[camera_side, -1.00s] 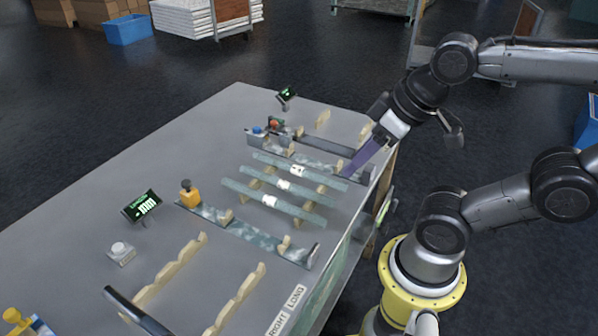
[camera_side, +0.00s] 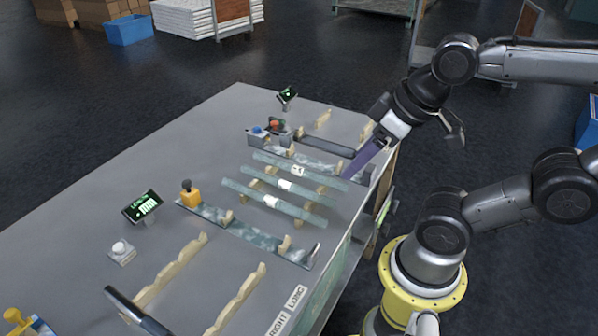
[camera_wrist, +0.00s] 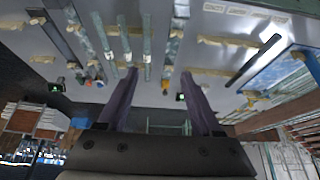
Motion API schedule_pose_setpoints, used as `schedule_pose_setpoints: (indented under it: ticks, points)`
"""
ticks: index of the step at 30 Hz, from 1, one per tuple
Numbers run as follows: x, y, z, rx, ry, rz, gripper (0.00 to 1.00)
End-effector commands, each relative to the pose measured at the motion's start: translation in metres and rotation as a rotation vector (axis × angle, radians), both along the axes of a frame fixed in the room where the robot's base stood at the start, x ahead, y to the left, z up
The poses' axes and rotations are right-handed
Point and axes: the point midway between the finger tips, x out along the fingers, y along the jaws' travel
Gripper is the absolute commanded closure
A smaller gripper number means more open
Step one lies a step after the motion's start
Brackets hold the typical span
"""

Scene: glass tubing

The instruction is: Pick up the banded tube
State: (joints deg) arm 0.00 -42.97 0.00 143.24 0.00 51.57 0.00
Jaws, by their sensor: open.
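Three pale green glass tubes lie side by side across wooden notched rests on the table: a far tube (camera_side: 318,174), a middle tube (camera_side: 312,191) and a near tube (camera_side: 300,211). Each carries a white mark near its middle; which is the banded one I cannot tell. In the wrist view the tubes (camera_wrist: 147,45) show above the left finger. My gripper (camera_side: 347,174) has long purple fingers and is at the right end of the far tube, above the table edge. In the wrist view my gripper (camera_wrist: 159,74) is open with nothing between the fingers.
A marbled rail with a yellow block (camera_side: 190,197) lies in front of the tubes. A small green display (camera_side: 142,206) and a button box (camera_side: 121,252) stand left. Empty wooden rests (camera_side: 236,298) stand nearer. A fixture with blue and red knobs (camera_side: 268,132) stands behind.

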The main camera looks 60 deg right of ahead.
Motion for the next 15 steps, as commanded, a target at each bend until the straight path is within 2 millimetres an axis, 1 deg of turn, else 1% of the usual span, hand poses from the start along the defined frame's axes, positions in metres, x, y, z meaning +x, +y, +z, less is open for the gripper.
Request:
schedule_pose_setpoints:
  ticks: [5,8,11,14,15]
  points:
    - [0.0,0.0,0.0,-0.015,-0.001,0.028,0.33]
    - [0.003,0.003,0.004,-0.042,-0.015,0.111,0.33]
    - [0.016,0.012,0.017,-0.068,-0.051,0.235,0.33]
    - [0.04,0.017,0.026,-0.08,-0.056,0.335,0.33]
    - [0.052,0.016,0.029,-0.081,-0.054,0.364,0.33]
